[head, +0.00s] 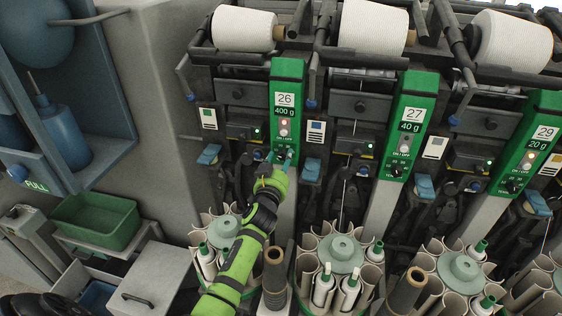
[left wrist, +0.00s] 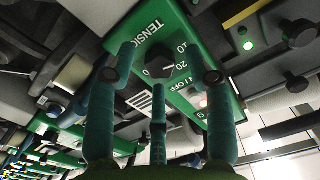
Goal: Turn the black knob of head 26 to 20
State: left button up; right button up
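Head 26 has a green panel (head: 286,97) with a "26" label, a small display that seems to read 400 g, and a lit reddish lamp. Its black knob (left wrist: 160,62) shows in the left wrist view below the word TENSION, with a 0 and a 20 beside it. I cannot tell its exact setting. My left gripper (head: 279,157) is at the lower end of this panel and partly hides the knob in the head view. In the left wrist view its blue-green fingers (left wrist: 162,75) are spread around the knob, with visible gaps. My right gripper is not in view.
Head 27 (head: 409,115) and head 29 (head: 533,150) stand to the right with similar panels. White yarn cones (head: 243,29) sit above. Round magazines with tubes (head: 340,254) stand below. A green bin (head: 95,220) is at the left.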

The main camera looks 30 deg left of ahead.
pick_arm(q)
grip_shut()
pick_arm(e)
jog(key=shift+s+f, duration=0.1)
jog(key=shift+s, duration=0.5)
pick_arm(q)
jog(key=m, duration=0.4)
jog(key=shift+m+b, duration=0.4)
jog(key=m, duration=0.4)
jog(key=shift+m, duration=0.4)
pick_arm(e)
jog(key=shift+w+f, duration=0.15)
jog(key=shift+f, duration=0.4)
pick_arm(q)
jog(key=shift+o, duration=0.4)
grip_release()
jog(key=shift+a, duration=0.1)
